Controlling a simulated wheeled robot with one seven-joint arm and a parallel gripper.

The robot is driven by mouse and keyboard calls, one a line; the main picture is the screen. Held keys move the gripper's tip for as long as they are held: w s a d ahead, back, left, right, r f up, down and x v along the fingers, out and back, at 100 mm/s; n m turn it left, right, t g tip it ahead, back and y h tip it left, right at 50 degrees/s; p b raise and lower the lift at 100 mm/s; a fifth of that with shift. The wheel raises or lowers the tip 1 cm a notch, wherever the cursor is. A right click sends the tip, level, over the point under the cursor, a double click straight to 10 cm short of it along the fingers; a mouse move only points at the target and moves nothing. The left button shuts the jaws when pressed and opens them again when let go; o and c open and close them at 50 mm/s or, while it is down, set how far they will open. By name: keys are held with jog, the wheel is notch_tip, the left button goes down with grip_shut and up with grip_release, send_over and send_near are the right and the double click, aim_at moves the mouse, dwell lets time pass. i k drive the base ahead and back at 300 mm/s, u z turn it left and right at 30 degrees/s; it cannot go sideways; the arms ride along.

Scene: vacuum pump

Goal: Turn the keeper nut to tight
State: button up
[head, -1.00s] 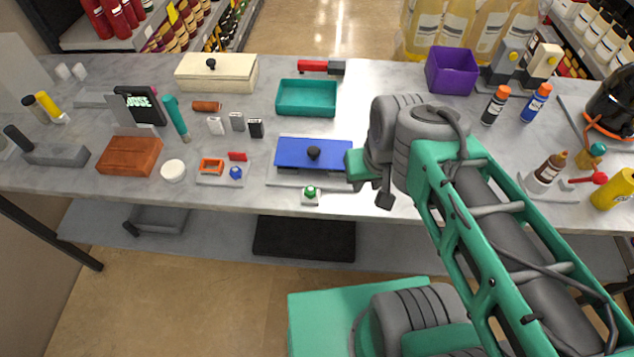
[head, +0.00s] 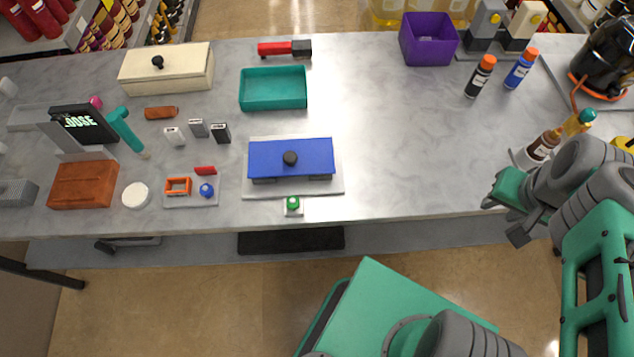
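A black display (head: 85,124) stands at the left of the table, with green letters that seem to end in "OOSE"; its first letters are hard to read. I cannot tell for sure which part is the keeper nut. A small plate (head: 206,203) carries a blue knob (head: 206,190), an orange frame (head: 178,186) and a red piece (head: 205,170). A pink round piece (head: 96,102) shows behind the display. My gripper (head: 515,222) is at the right, over the table's front edge, far from these things. Its fingers are too unclear to tell open from shut.
A brown sauce bottle (head: 541,148) stands near my arm. The table (head: 410,140) right of the blue box is clear.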

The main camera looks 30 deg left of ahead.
aim_at(292, 201)
jog(key=k, duration=1.1)
jog(key=u, duration=1.15)
jog(key=i, duration=0.5)
